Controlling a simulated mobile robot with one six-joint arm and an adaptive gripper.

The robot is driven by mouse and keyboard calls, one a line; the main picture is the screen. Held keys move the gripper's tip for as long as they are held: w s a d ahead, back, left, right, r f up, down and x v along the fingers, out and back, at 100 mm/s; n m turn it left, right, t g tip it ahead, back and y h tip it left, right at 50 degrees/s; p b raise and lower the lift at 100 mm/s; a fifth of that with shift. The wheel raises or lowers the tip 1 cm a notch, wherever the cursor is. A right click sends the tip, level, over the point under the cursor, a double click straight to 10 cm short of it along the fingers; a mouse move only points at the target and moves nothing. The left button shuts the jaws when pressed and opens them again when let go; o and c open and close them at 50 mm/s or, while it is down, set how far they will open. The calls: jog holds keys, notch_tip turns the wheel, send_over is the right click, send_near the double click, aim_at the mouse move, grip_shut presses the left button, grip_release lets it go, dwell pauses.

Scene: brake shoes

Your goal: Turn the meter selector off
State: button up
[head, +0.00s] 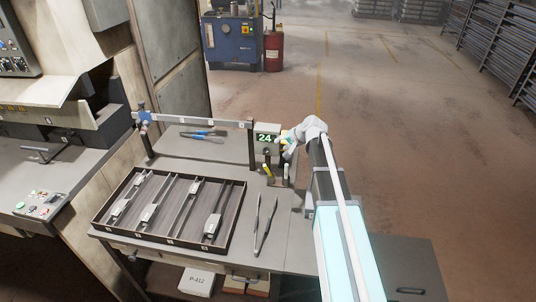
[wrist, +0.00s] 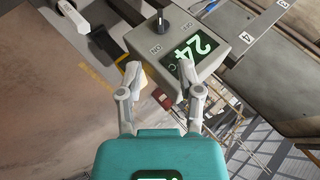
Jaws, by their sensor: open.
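The meter is a grey box with a lit green display reading 24; it stands at the back right of the bench in the head view (head: 267,128) and fills the upper middle of the wrist view (wrist: 222,28). Its black selector knob (wrist: 160,21) is near the top edge of the wrist view, with small labels beside it; one seems to read ON upside down. I cannot tell which label the knob points to. My gripper (wrist: 160,68) is open, its fingertips near the meter's lower edge and apart from the knob. In the head view my gripper (head: 289,138) is beside the meter's right side.
A dark tray (head: 240,190) with several metal parts lies on the bench (head: 190,148). Tongs (head: 264,222) lie right of it, and blue-handled pliers (head: 203,134) behind. A rail (head: 195,122) runs left of the meter.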

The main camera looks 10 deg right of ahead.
aim_at(268, 150)
jog(key=shift+b+x, duration=3.6)
jog(key=shift+x, duration=1.85)
grip_shut()
